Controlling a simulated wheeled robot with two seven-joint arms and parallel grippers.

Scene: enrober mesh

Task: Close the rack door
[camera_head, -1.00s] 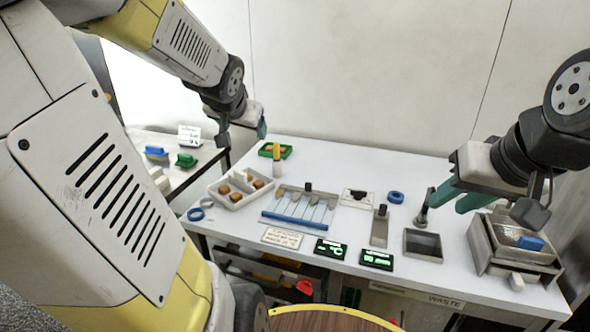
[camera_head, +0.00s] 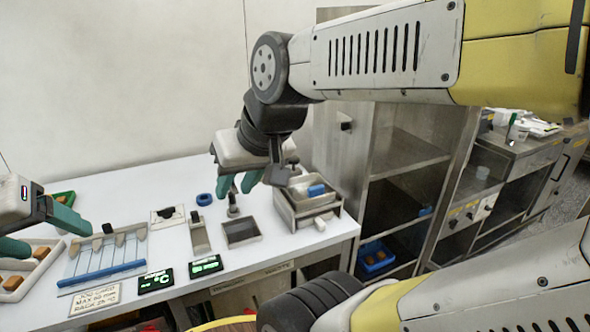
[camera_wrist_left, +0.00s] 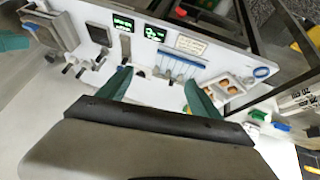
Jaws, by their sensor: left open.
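The rack (camera_head: 405,150) is a tall steel cabinet to the right of the table in the head view. Its front is open, showing shelves and a blue bin (camera_head: 375,257) low inside. A steel panel with a dark knob, which looks like the rack door (camera_head: 338,152), stands swung out at its left side. My right arm hides its top. My right gripper (camera_head: 238,180) is over the table's right part, left of the panel and apart from it, fingers spread and empty. My left gripper (camera_head: 40,232) is open and empty at the far left; its spread fingers also show in the left wrist view (camera_wrist_left: 158,92).
Below my right gripper are a square tray (camera_head: 241,233) and a steel box with a blue item (camera_head: 316,190). A counter (camera_head: 520,140) stands beyond the rack.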

